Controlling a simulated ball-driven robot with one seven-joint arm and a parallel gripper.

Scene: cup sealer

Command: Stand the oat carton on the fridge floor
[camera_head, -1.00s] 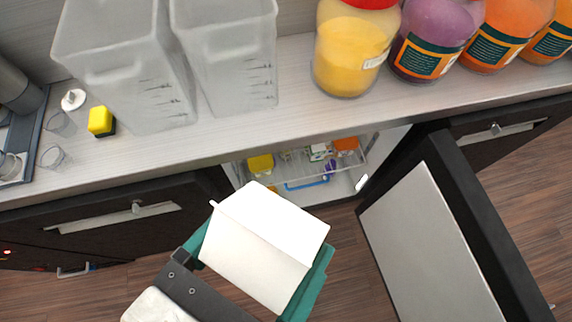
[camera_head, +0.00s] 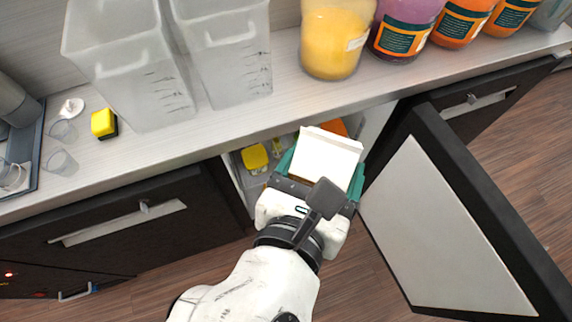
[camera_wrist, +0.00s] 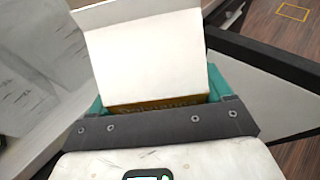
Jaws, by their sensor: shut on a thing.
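The white oat carton (camera_head: 326,158) is held between the teal fingers of my gripper (camera_head: 322,172), at the mouth of the open fridge below the counter. My gripper is shut on it. In the wrist view the carton (camera_wrist: 148,60) shows its white gabled top and a strip of brown printed side below it. The fridge (camera_head: 240,181) shows as a narrow opening left of the carton; most of its inside and its floor are hidden behind the carton and my gripper. The fridge door (camera_head: 440,215) stands wide open on the right.
Inside the fridge a yellow item (camera_head: 254,157) and an orange item (camera_head: 337,127) show beside the carton. The counter edge (camera_head: 215,149) runs just above the opening.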

